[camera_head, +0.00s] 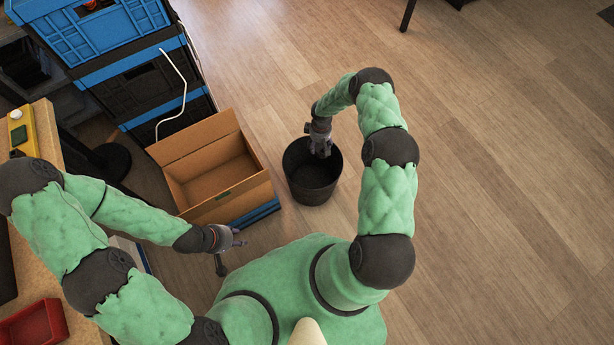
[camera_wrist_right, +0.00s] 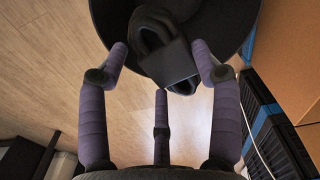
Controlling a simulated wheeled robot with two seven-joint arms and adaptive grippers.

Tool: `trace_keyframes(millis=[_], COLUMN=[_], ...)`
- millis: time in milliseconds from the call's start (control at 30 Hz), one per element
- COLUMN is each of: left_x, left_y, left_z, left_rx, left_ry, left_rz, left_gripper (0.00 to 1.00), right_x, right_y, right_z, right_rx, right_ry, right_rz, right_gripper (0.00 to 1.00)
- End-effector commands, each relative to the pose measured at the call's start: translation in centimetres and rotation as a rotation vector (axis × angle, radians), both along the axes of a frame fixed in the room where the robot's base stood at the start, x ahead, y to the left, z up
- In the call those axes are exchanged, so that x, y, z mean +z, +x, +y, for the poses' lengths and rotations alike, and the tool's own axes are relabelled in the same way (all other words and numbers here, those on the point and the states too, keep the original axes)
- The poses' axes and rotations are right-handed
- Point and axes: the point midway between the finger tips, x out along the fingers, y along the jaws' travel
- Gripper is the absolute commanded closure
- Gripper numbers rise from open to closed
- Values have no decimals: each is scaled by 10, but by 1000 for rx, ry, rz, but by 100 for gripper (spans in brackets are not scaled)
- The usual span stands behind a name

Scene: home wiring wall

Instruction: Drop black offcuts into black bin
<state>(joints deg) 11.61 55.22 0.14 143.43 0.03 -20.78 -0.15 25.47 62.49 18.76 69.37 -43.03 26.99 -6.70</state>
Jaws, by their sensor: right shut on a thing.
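The black bin (camera_head: 314,172) stands on the wood floor near the middle of the head view. My right gripper (camera_head: 320,150) is over the bin's mouth, pointing down. In the right wrist view my right gripper (camera_wrist_right: 160,68) is shut on a dark looped piece, a black offcut (camera_wrist_right: 168,62), held between its fingers. The bin's dark rim and inside (camera_wrist_right: 228,22) show behind the piece. My left gripper (camera_head: 232,250) looks open and empty, low beside the cardboard box. I cannot make out the bin's contents.
An open cardboard box (camera_head: 255,190) stands just left of the bin. Blue and black crates (camera_head: 118,90) are stacked behind it, with a white cable hanging down. A red tray (camera_head: 35,325) lies on the bench at left. The floor (camera_head: 500,180) to the right is clear.

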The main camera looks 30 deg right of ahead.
Motion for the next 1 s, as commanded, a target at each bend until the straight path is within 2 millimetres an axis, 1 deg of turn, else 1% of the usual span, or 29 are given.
trace_keyframes(millis=[167,400,533,667,900,933,967,1000], left_x=[-9,-25,-33,-36,-35,-35,-35,-35], left_y=[0,0,0,0,0,0,0,0], left_z=[0,0,0,0,0,0,0,0], left_rx=[0,0,0,0,0,0,0,0], left_ry=[0,0,0,0,0,0,0,0], left_rz=[0,0,0,0,0,0,0,0], left_gripper=[60,60,60,60,60,60,60,60], right_x=[-13,-40,-52,-57,-57,-57,-57,-57], right_y=[0,0,0,0,0,0,0,0], right_z=[0,1,1,1,1,1,1,1], right_rx=[0,0,-1,-1,-1,-1,-1,-1], right_ry=[0,1,1,0,0,0,0,0], right_rz=[0,1,0,0,0,0,0,0], right_gripper=[69,69,69,69,69,33,24,13])
